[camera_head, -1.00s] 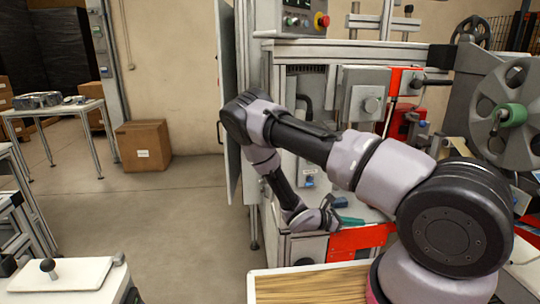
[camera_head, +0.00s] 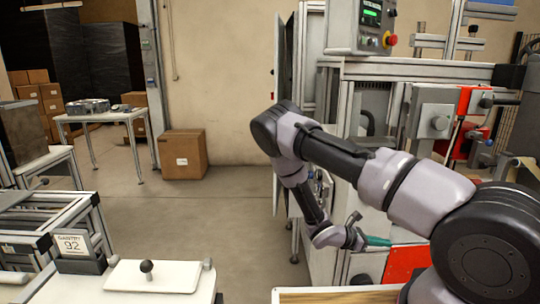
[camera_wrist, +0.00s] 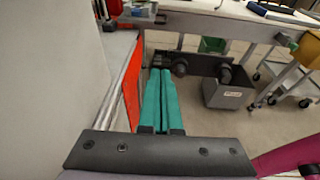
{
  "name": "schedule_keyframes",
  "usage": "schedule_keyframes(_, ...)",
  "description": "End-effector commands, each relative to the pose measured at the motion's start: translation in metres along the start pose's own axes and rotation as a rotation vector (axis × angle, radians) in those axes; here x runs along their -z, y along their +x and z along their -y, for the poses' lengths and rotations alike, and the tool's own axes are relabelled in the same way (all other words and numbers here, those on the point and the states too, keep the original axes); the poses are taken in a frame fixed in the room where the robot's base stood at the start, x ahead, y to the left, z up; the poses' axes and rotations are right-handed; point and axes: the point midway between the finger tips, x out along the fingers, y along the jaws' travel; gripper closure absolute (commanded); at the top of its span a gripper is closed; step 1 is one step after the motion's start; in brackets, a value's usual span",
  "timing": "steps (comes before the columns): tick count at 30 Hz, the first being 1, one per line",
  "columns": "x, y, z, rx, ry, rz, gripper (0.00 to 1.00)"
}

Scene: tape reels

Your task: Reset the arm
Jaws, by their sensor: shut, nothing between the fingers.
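My arm reaches from the right side of the head view, bent at the elbow. My gripper (camera_head: 378,241) is at its lower end, in front of the machine (camera_head: 425,75). In the wrist view my gripper (camera_wrist: 159,80) shows two green fingers side by side, closed together with nothing between them. The fingers point out over the floor, beside a red panel (camera_wrist: 132,90).
A red panel (camera_head: 404,264) of the machine is close to my gripper. A white-topped table (camera_head: 165,275) with a black knob stands at the lower left. A cardboard box (camera_head: 183,155) sits on the floor. Open floor (camera_head: 200,212) lies between them. A grey bin (camera_wrist: 228,92) shows in the wrist view.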

Motion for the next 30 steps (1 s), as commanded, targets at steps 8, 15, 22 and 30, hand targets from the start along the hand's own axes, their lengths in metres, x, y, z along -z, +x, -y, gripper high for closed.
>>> schedule_keyframes(8, -0.015, -0.011, 0.000, 0.057, 0.089, -0.054, 1.00)
schedule_keyframes(15, -0.038, -0.028, 0.000, 0.138, 0.215, -0.133, 1.00)
schedule_keyframes(22, -0.077, -0.056, 0.002, 0.270, 0.417, -0.260, 1.00)
schedule_keyframes(30, -0.154, -0.103, 0.009, 0.498, 0.766, -0.486, 1.00)
